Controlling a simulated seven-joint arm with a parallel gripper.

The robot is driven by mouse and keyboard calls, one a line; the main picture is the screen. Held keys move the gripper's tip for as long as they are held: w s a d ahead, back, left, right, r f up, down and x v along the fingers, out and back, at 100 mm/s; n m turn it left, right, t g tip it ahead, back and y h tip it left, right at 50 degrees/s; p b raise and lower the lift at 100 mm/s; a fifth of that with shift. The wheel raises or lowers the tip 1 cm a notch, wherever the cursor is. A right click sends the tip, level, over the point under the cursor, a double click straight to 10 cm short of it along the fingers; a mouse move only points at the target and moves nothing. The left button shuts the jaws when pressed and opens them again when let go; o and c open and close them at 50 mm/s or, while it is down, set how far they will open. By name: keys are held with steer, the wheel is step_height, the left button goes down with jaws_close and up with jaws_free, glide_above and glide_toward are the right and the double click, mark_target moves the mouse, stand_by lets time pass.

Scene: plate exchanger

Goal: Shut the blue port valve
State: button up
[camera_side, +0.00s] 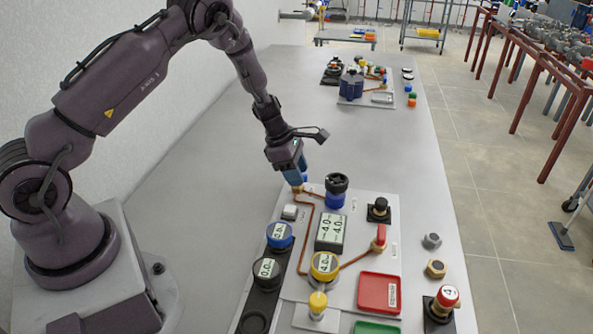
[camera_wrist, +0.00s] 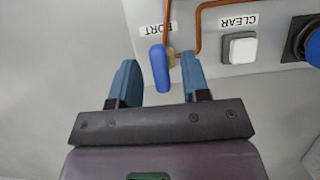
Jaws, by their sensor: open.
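The blue port valve handle (camera_wrist: 159,70) shows in the wrist view beside a PORT label (camera_wrist: 157,31), on a brass fitting at the end of a copper pipe. The handle points along the fingers' direction. My gripper (camera_wrist: 159,63) is open, with one blue finger on each side of the handle and a visible gap on both sides. In the side view my gripper (camera_side: 295,180) is low at the panel's far left corner and hides most of the valve.
A black-and-blue knob (camera_side: 336,189) stands right of my gripper. The table (camera_side: 215,190) to the left is clear.

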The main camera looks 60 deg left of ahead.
jaws_close()
steer(key=shift+m, duration=0.4)
steer(key=m+g+h, duration=0.1)
steer(key=m, duration=0.2)
steer(key=shift+a+m, duration=0.1)
steer(key=shift+m, duration=0.3)
steer(key=m+g, duration=0.2)
steer(key=m, duration=0.2)
steer(key=shift+w, duration=0.1)
steer(key=m+g, duration=0.2)
steer(key=m, duration=0.3)
steer(key=m+g+y, duration=0.1)
steer(key=m, duration=0.3)
steer(key=shift+w, duration=0.15)
steer(key=shift+m, duration=0.3)
